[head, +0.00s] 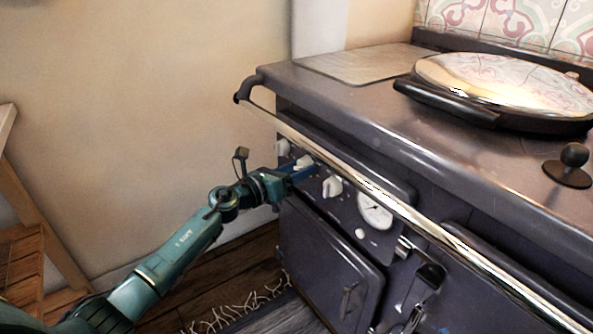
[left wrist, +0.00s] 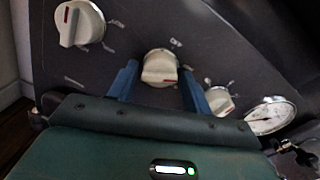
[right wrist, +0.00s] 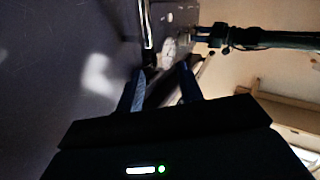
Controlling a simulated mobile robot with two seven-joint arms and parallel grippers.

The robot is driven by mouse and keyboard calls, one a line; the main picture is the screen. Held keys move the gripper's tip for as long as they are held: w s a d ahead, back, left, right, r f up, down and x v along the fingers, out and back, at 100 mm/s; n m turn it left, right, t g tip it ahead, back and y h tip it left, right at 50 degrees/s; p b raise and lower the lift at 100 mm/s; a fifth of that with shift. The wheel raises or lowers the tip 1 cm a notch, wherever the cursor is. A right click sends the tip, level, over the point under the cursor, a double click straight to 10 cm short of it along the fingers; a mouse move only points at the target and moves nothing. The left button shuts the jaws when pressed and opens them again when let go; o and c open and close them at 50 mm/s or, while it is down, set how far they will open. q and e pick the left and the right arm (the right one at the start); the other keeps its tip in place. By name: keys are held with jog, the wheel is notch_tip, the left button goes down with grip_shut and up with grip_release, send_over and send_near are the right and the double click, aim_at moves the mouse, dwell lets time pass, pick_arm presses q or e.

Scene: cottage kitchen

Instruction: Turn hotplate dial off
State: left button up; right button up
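Three cream dials sit on the stove's dark front panel. In the left wrist view, the left dial (left wrist: 80,24) has a red mark, the middle dial (left wrist: 160,67) stands between my left fingers, and the right dial (left wrist: 219,100) is partly behind a finger. I cannot tell which is the hotplate dial. My left gripper (left wrist: 160,82) is open, one blue finger on each side of the middle dial, with small gaps showing. In the head view, the left gripper (head: 306,172) reaches the panel under the rail. My right gripper (right wrist: 163,80) is open and empty.
A shiny rail (head: 360,185) runs along the stove front above the dials. A round gauge (head: 375,211) sits right of them. A domed hotplate lid (head: 500,85) is on top. A wooden stand (head: 25,240) is at the left.

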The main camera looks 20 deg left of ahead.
pick_arm(q)
jog(key=c, duration=0.7)
jog(key=shift+n+p, duration=0.4)
pick_arm(e)
jog(key=shift+r, duration=0.15)
pick_arm(q)
jog(key=shift+r, duration=0.1)
jog(key=shift+r+n+p, duration=0.1)
jog(key=shift+n+p, duration=0.8)
jog(key=shift+p, duration=0.05)
jog(key=n+p, duration=0.2)
jog(key=shift+n+g, duration=0.3)
jog(key=n+p, duration=0.2)
jog(key=n, duration=0.1)
jog(key=shift+p, duration=0.35)
jog(key=shift+n+p, duration=0.9)
jog(key=shift+n, duration=0.8)
pick_arm(e)
notch_tip(320, 180, up, 5)
jog(key=s+d+m+g+h, duration=0.2)
jog(key=d+m, duration=0.1)
jog(key=shift+s, duration=0.1)
